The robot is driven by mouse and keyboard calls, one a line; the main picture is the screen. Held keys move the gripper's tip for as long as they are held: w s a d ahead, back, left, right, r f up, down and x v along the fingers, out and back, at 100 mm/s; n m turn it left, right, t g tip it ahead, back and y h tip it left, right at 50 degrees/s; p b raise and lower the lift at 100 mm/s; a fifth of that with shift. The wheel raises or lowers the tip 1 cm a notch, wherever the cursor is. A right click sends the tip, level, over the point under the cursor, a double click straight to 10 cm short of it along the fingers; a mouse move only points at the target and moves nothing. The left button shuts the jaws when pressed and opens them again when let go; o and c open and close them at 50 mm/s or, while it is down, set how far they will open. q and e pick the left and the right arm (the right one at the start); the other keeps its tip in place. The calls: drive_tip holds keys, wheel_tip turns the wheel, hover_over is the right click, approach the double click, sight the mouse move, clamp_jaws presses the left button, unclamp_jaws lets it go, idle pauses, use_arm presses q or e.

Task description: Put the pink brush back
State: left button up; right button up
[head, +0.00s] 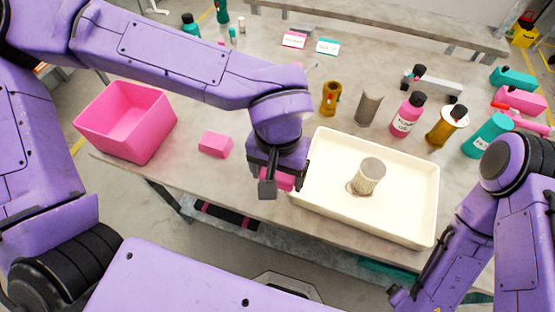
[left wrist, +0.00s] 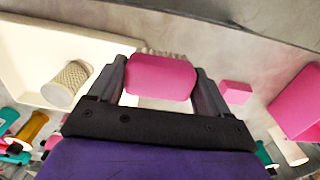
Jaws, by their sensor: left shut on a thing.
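The pink brush (left wrist: 160,77) is held between the two fingers of my left gripper (left wrist: 160,82). Its body is a smooth rounded pink block, and a strip of pale bristles shows along its far side in the left wrist view. In the head view my left gripper (head: 282,188) is just left of the cream tray (head: 318,212), near the table's front edge. Only a bit of pink brush (head: 288,180) shows there, and the gripper hides the rest. My right arm comes in at the right, and its gripper is not visible.
A pink bin (head: 122,138) and a pink block (head: 215,144) stand left of the gripper. A mesh cylinder (head: 372,172) stands in the tray. Behind it are a brass part (head: 331,98), a grey sleeve (head: 368,108) and a pink bottle (head: 407,117).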

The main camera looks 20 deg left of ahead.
use_arm(q)
drive_tip(key=w+a+f, duration=0.1)
drive_tip(key=w+f, duration=0.2)
drive_tip(key=w, duration=0.1)
drive_tip(key=w+a+f+p, duration=0.1)
drive_tip(key=w+a+f, duration=0.1)
drive_tip(key=w+f, duration=0.1)
drive_tip(key=w+a+f, duration=0.1)
drive_tip(key=w+f, duration=0.2)
drive_tip(key=w, duration=0.2)
drive_tip(key=shift+w+a+f+p, duration=0.15)
drive_tip(key=shift+w+p, duration=0.15)
drive_tip(key=shift+p, duration=0.05)
wheel_tip(320, 180, down, 3)
drive_tip(key=shift+w+a+r+p, duration=0.1)
drive_tip(key=shift+w+a+p, duration=0.05)
drive_tip(key=shift+p, duration=0.15)
drive_tip(key=shift+f, duration=0.45)
drive_tip(key=shift+f, duration=0.1)
drive_tip(key=o, duration=0.9)
drive_tip(key=shift+o, duration=0.2)
wheel_tip(320, 180, up, 12)
drive_tip(key=shift+b, duration=0.3)
